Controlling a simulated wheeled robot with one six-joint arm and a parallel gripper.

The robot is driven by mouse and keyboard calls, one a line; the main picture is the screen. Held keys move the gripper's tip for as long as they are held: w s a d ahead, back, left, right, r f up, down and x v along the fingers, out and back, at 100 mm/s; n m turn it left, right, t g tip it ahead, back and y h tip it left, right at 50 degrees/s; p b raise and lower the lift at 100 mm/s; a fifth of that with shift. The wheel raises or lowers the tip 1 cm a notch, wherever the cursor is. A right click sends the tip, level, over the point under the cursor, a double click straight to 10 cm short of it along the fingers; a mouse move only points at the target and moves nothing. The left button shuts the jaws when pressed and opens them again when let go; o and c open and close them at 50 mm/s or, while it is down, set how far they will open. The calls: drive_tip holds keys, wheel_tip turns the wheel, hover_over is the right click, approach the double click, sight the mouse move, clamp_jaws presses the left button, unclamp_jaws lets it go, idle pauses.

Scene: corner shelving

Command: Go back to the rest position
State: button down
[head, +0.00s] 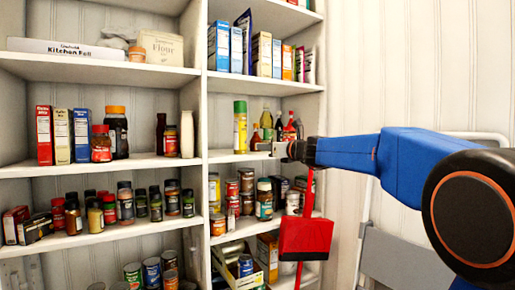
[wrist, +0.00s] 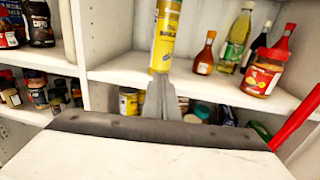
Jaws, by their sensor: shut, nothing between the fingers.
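My gripper (head: 264,147) is at the end of my blue arm, in front of the right shelf column at the height of its middle board. It is shut and empty. In the wrist view its closed fingers (wrist: 160,94) point toward the board's front edge, and a yellow can stands beyond their tips. Whether the fingers touch the board cannot be told.
The yellow can (head: 240,126) with a green top stands behind my gripper. A jar with a red lid (wrist: 264,70) and several bottles stand to its right. A red dustpan (head: 305,238) hangs below my arm.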

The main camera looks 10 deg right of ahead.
drive_tip(key=s+a+f+n+g+h, duration=0.1)
drive_tip(key=s+a+f+n+g, duration=0.25)
drive_tip(key=s+f+n, duration=0.85)
drive_tip(key=s+a+f+n+g, duration=0.2)
drive_tip(key=s+f+n+g, duration=0.45)
drive_tip(key=s, duration=0.95)
drive_tip(key=s+d+f+n+h, duration=0.3)
drive_tip(key=s+d+f+n, duration=0.2)
drive_tip(key=s+f, duration=0.6)
drive_tip(key=s+d+f+n+g+h, duration=0.1)
drive_tip(key=s+d+f+n+h, duration=0.2)
drive_tip(key=s+f, duration=0.9)
drive_tip(key=s+d+n, duration=0.1)
drive_tip(key=d+n, duration=0.1)
drive_tip(key=n, duration=0.2)
drive_tip(key=shift+f+g+h, duration=0.25)
drive_tip(key=shift+g+h, duration=0.05)
